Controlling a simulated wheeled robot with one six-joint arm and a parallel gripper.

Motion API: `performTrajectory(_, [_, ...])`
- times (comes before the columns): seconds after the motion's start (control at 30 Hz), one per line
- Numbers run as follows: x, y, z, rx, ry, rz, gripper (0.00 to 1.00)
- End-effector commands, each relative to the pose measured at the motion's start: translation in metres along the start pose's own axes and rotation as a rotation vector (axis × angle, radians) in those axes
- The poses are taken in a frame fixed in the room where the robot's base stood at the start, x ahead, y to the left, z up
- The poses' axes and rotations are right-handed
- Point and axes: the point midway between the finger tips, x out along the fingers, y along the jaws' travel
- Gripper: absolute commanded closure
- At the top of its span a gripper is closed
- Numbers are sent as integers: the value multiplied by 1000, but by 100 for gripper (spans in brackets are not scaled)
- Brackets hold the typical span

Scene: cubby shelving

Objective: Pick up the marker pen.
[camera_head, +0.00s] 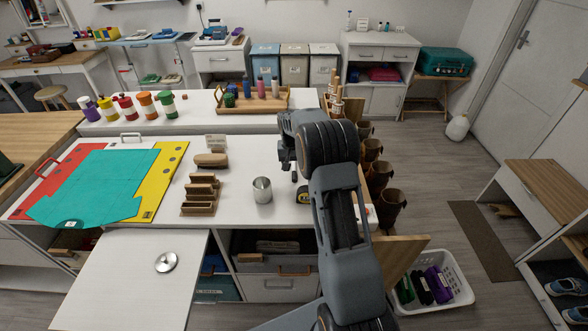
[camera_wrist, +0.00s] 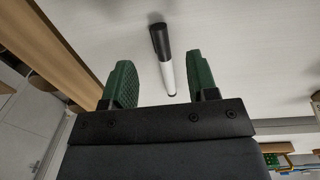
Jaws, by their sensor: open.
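The marker pen (camera_wrist: 168,75) has a white body and a black end, and it lies on a white surface in the wrist view. My gripper (camera_wrist: 158,76) is open, with one green finger on each side of the pen's line. The pen's white end lies between the fingers and its black end extends beyond them. Neither finger visibly touches it. In the head view my arm covers this part of the white worktop (camera_head: 235,165), and I cannot make out the pen there.
A metal cup (camera_head: 262,190), a wooden stepped holder (camera_head: 200,195) and a yellow-black item (camera_head: 304,194) stand near my arm. Brown cups (camera_head: 388,205) line the worktop's right side. A wooden edge (camera_wrist: 75,50) runs left of my gripper in the wrist view.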

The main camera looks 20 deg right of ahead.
Motion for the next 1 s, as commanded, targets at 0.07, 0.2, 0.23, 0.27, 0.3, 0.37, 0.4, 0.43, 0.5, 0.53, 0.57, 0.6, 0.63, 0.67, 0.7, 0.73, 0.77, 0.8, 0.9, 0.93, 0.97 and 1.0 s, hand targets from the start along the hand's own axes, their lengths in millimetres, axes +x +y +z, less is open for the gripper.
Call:
performTrajectory(0.07, [7, 0, 1, 0, -4, 1, 47])
performTrajectory(0.2, [26, 1, 3, 0, -6, 1, 47])
performTrajectory(0.23, [30, 1, 3, 0, -5, 1, 47])
performTrajectory(0.27, [34, 1, 3, 0, -4, 1, 47])
performTrajectory(0.3, [39, 1, 3, 0, -4, 1, 47])
performTrajectory(0.37, [44, 1, 3, 0, -3, 1, 47])
performTrajectory(0.4, [47, 1, 2, 0, -2, 1, 47])
performTrajectory(0.43, [48, 1, 3, 0, -2, 0, 47])
performTrajectory(0.5, [51, 1, 2, 0, -2, 0, 47])
performTrajectory(0.53, [51, 0, 2, 0, -2, 0, 47])
performTrajectory(0.57, [51, 0, 2, 0, -2, 0, 47])
performTrajectory(0.6, [51, 0, 2, 0, -1, 0, 47])
performTrajectory(0.63, [51, 0, 2, 0, -1, 0, 47])
performTrajectory(0.67, [51, 0, 2, 0, -1, 0, 47])
performTrajectory(0.7, [51, 0, 2, 0, -1, 0, 47])
performTrajectory(0.73, [51, 0, 2, 0, -1, 0, 49])
performTrajectory(0.77, [51, 0, 2, 0, -1, 0, 51])
performTrajectory(0.8, [51, 0, 2, 0, -1, 0, 55])
performTrajectory(0.9, [51, 0, 2, 0, -1, 0, 65])
performTrajectory(0.93, [51, 0, 2, 0, -1, 0, 68])
performTrajectory(0.97, [51, 0, 2, 0, -1, 0, 71])
performTrajectory(1.0, [51, 0, 2, 0, -1, 0, 74])
